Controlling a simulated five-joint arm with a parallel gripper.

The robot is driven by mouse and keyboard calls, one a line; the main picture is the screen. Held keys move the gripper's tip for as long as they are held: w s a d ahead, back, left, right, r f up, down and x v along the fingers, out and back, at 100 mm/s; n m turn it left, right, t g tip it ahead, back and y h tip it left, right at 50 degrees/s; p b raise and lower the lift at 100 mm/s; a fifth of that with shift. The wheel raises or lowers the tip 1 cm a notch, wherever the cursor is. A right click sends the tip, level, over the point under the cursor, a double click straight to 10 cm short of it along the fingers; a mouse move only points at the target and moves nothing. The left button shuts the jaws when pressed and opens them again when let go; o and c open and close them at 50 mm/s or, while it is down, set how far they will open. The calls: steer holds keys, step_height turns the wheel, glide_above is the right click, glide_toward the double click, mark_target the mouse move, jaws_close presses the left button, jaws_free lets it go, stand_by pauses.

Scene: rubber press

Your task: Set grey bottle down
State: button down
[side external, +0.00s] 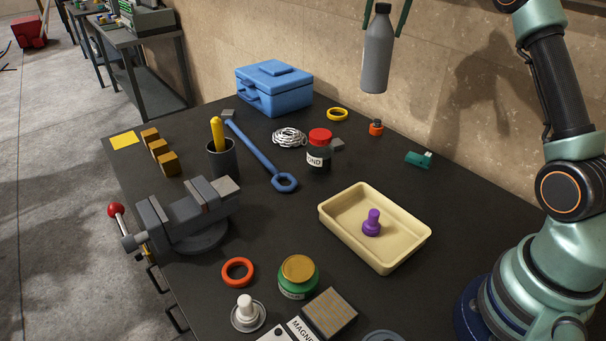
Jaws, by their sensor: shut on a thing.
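The grey bottle (376,62) is in the side external view at the top, upright and held in the air well above the dark table (265,218). It has a dark cap and a narrow neck. My gripper (383,12) is shut on the bottle near its neck, with one green finger on each side. The upper part of my gripper is cut off by the picture's top edge.
A cream tray (411,244) holds a purple peg (372,223). A blue toolbox (272,87), a yellow ring (337,114), a red-lidded jar (319,152), an orange-capped item (376,127) and a green piece (418,159) stand nearby. A vise (188,214) is at left.

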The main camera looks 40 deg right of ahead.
steer(key=shift+a+r, duration=0.25)
steer(key=shift+a, duration=0.05)
steer(key=s+a+n+y, duration=0.1)
steer(key=s+a+n, duration=0.15)
steer(key=a, duration=0.95)
steer(key=s+a+n, duration=0.1)
steer(key=a+n, duration=0.2)
steer(key=a, duration=1)
steer(key=s+a+n+y, duration=0.1)
steer(key=s+a+n, duration=0.15)
steer(key=a, duration=0.95)
step_height(320, 180, down, 20)
steer(key=shift+w+a+r, duration=0.15)
steer(key=shift+w+a, duration=0.1)
jaws_free()
steer(key=shift+f, duration=0.2)
